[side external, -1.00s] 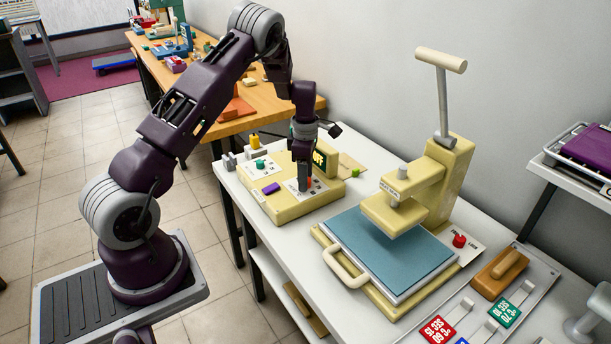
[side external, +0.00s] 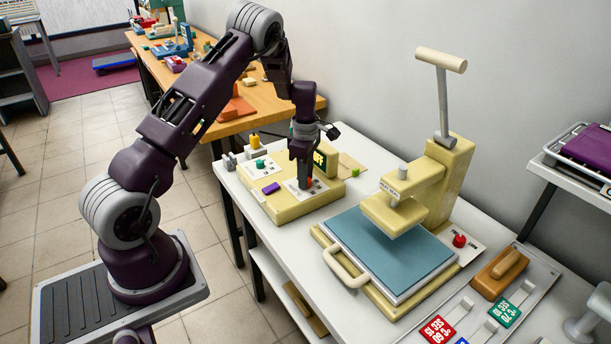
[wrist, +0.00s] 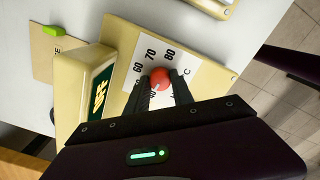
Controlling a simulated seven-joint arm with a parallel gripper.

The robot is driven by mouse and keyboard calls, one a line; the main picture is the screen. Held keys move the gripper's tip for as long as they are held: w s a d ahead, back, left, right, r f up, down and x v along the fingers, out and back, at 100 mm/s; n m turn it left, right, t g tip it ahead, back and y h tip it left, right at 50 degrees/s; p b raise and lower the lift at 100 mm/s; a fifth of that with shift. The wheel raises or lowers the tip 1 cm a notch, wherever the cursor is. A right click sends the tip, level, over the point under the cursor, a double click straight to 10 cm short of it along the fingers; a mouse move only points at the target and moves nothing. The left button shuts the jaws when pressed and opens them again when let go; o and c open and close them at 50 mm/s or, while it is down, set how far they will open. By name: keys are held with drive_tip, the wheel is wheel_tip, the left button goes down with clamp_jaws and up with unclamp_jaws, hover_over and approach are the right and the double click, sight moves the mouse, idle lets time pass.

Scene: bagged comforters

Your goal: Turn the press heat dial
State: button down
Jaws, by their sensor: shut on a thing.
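The heat dial is a red knob (wrist: 159,79) on a white scale plate (wrist: 185,58) marked 60, 70 and 80. My gripper (wrist: 162,88) is shut on the red knob, with a dark finger on each side of it. In the side external view my gripper (side external: 304,180) points down at the right part of the cream control box (side external: 287,208), and a little red shows beside the fingers. A display on the box reads OFF (wrist: 98,94) in the wrist view. Part of the scale is hidden behind the fingers.
The heat press (side external: 440,190) with its blue pad (side external: 385,250) stands right of the box. A green knob (side external: 261,164) and a purple button (side external: 271,188) sit on the box's left part. Colored tags (side external: 437,330) lie at the front right.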

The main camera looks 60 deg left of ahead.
drive_tip(key=m, duration=1)
drive_tip(key=shift+m, duration=0.4)
drive_tip(key=m, duration=0.3)
drive_tip(key=shift+m, duration=0.3)
drive_tip(key=m, duration=1)
drive_tip(key=shift+m, duration=0.4)
drive_tip(key=c, duration=1.1)
unclamp_jaws()
